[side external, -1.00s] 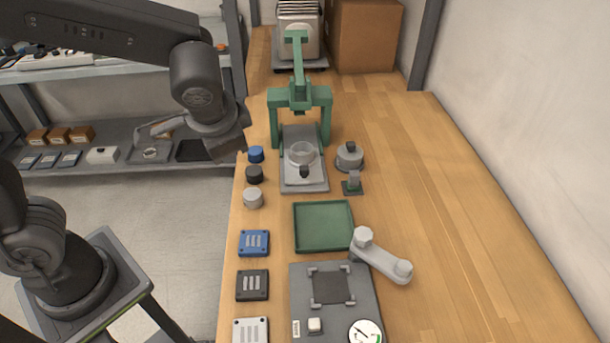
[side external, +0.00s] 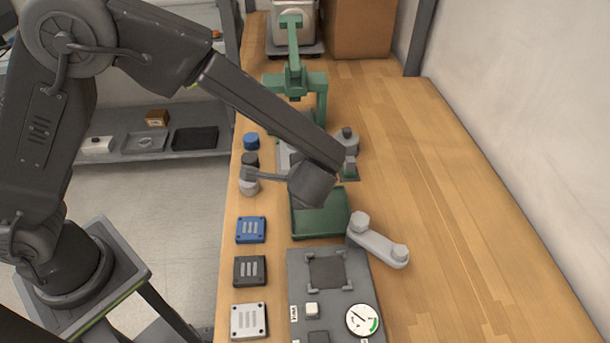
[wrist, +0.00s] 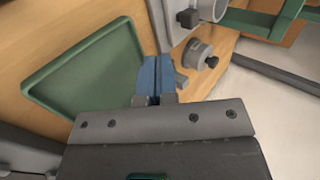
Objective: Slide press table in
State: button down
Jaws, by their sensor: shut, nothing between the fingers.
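The green press (side external: 300,84) stands at the back of the bench. Its grey press table (side external: 283,156) is mostly hidden behind my arm in the side view. In the wrist view the press table (wrist: 163,18) shows at the top, carrying a ring-shaped cup and a black knob (wrist: 188,17). My gripper (wrist: 158,78) is shut and empty, its blue fingers together. Its tips appear close to the front end of the press table, beside the green tray; I cannot tell whether they touch. In the side view the fingers are hidden behind my wrist.
The green tray (side external: 318,220) lies in front of the press, partly under my wrist. A grey lever (side external: 378,240) is nearby. The bench's right side (side external: 470,220) is clear.

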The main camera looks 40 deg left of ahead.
jog(key=w+a+f, duration=0.1)
jog(key=w+a, duration=0.1)
jog(key=w+a+f, duration=0.1)
jog(key=shift+w+a+f, duration=0.35)
jog(key=shift+w+a, duration=0.6)
jog(key=w+a, duration=0.8)
jog(key=shift+w+a, duration=0.2)
jog(key=shift+a, duration=0.05)
jog(key=shift+r, duration=0.1)
